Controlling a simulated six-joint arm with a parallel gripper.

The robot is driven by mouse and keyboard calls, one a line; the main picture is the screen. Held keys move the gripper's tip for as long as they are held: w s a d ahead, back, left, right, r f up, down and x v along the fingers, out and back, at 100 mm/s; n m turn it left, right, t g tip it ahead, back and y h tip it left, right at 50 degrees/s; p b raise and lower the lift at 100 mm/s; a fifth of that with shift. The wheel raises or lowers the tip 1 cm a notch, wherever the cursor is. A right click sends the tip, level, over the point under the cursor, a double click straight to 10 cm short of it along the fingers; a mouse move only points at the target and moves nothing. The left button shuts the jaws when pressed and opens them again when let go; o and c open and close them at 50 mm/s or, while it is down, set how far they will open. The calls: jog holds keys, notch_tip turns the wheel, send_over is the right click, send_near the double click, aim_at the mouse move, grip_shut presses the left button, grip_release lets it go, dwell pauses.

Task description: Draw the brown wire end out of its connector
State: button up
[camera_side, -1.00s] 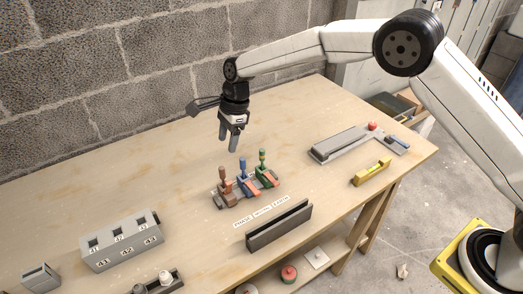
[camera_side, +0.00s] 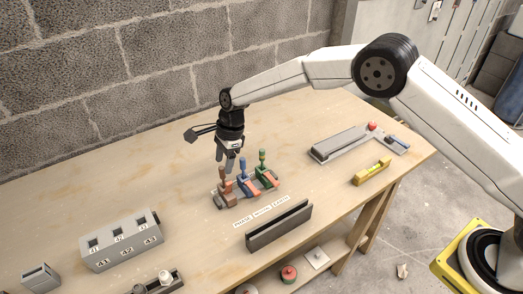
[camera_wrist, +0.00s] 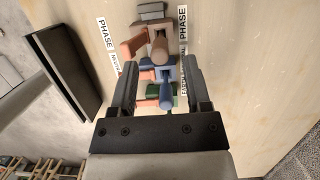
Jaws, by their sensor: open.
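The brown wire end (camera_side: 222,174) stands upright in its brown connector (camera_side: 223,200), at the left end of a row of three. The blue wire end (camera_side: 243,167) and green wire end (camera_side: 262,158) stand in their own connectors to its right. My gripper (camera_side: 230,166) is open and empty, low over the brown and blue ends; the side view does not show clear contact. In the wrist view, the brown wire end (camera_wrist: 160,49) is just beyond the fingertips, near the midline between the open jaws. The blue end (camera_wrist: 166,92) shows between the fingers, with green partly hidden.
A label strip (camera_side: 262,210) and a dark grey channel (camera_side: 279,227) lie in front of the row. A grey box with numbered openings (camera_side: 121,243) is at left. A yellow level (camera_side: 371,172) and grey tray (camera_side: 340,144) are at right. The table behind is clear.

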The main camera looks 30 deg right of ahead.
jog(key=shift+x, duration=1.05)
grip_shut()
jog(key=shift+a+v, duration=0.25)
jog(key=shift+v, duration=0.8)
dwell(0.6)
jog(key=shift+a+r+v, duration=0.1)
jog(key=shift+a+v, duration=0.15)
jog(key=shift+v, duration=0.85)
jog(key=shift+a+r+v, duration=0.1)
jog(key=shift+a+v, duration=0.2)
jog(key=shift+v, duration=0.85)
jog(key=shift+a+v, duration=0.25)
jog(key=shift+v, duration=0.85)
